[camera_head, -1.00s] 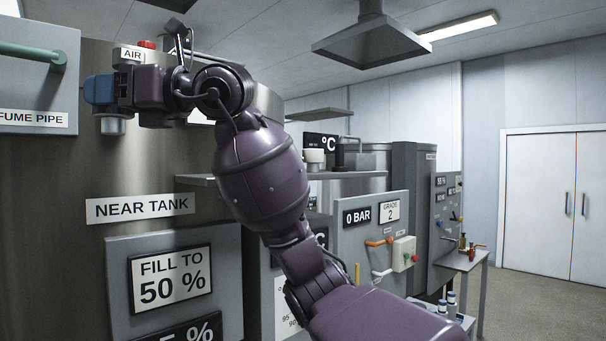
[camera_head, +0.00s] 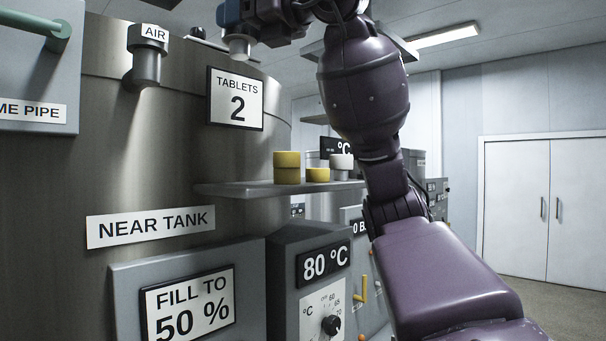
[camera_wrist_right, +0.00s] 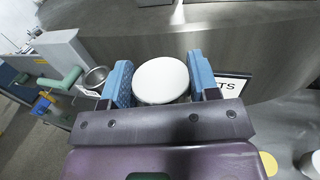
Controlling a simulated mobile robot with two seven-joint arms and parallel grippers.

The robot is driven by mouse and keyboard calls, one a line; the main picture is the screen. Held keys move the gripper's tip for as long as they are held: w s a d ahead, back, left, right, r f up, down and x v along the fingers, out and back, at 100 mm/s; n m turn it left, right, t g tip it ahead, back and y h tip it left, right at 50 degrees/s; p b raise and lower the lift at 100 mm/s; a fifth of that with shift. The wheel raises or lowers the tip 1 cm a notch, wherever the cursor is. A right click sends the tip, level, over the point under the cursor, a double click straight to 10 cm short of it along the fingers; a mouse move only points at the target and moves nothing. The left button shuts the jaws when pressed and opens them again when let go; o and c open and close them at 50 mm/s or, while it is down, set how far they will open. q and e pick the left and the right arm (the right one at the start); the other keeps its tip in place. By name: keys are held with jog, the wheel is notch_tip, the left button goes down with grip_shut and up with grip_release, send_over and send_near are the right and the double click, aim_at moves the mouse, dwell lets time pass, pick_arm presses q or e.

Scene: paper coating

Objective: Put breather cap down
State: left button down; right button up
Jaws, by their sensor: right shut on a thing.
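My right gripper (camera_head: 230,14) is at the top of the head view, shut on the breather cap (camera_head: 239,45), a pale grey-white round piece hanging below the blue fingers. The right wrist view shows the cap (camera_wrist_right: 160,82) as a white disc between the two blue fingers (camera_wrist_right: 160,70). The cap is in the air, above the tablets sign and higher than the grey shelf (camera_head: 235,189). The grey pipe fitting (camera_head: 146,66) under the AIR label stands to its left, apart from it. My left gripper is not in view.
On the shelf stand a tall yellow cylinder (camera_head: 287,168), a low yellow one (camera_head: 317,175) and a white-topped one (camera_head: 341,163). The shelf's left end is bare. The near tank (camera_head: 110,180) and a tablets sign (camera_head: 236,100) are behind. A green pipe (camera_head: 35,24) is at upper left.

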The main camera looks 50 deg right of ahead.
jog(key=shift+f, duration=0.45)
jog(key=shift+f+b, duration=0.75)
jog(key=shift+f, duration=8.75)
jog(key=shift+s, duration=0.1)
jog(key=shift+f, duration=0.15)
jog(key=o, duration=0.9)
